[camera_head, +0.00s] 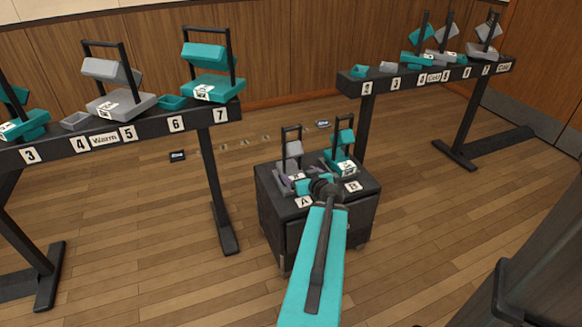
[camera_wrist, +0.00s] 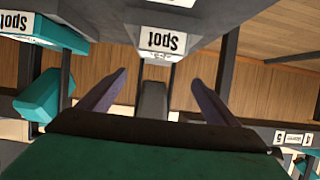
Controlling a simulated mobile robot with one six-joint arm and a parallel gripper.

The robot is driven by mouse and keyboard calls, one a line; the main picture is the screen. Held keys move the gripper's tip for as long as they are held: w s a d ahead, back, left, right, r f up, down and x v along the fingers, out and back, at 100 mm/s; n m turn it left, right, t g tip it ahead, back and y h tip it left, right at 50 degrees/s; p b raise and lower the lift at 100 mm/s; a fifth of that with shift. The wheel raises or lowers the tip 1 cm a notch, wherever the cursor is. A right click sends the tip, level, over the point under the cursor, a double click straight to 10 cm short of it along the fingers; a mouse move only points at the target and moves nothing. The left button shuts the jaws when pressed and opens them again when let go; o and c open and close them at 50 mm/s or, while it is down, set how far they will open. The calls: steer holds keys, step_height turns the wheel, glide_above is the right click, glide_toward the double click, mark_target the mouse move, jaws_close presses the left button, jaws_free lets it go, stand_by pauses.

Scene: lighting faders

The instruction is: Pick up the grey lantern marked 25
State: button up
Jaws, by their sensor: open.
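A grey lantern (camera_head: 293,149) with a dark handle frame stands at spot A on the dark cabinet. In the wrist view, upside down, a grey lantern (camera_wrist: 180,14) bears a "Spot" label (camera_wrist: 163,41); its number is too cut off to read surely.
A teal lantern (camera_head: 344,160) stands close beside it at B on the cabinet (camera_head: 318,212). The Warm rail (camera_head: 150,130) at left and Cold rail (camera_head: 440,76) at right hold more grey and teal lanterns and small empty-looking holders.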

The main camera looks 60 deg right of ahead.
mark_target(290, 168)
steer(key=shift+s+d, duration=0.1)
steer(key=shift+d, duration=0.05)
steer(key=shift+x, duration=4.15)
steer(key=shift+d+f, duration=0.1)
steer(key=shift+f+x, duration=0.1)
steer(key=shift+x, duration=1.2)
steer(key=shift+f+x, duration=0.15)
steer(key=shift+x, duration=1.15)
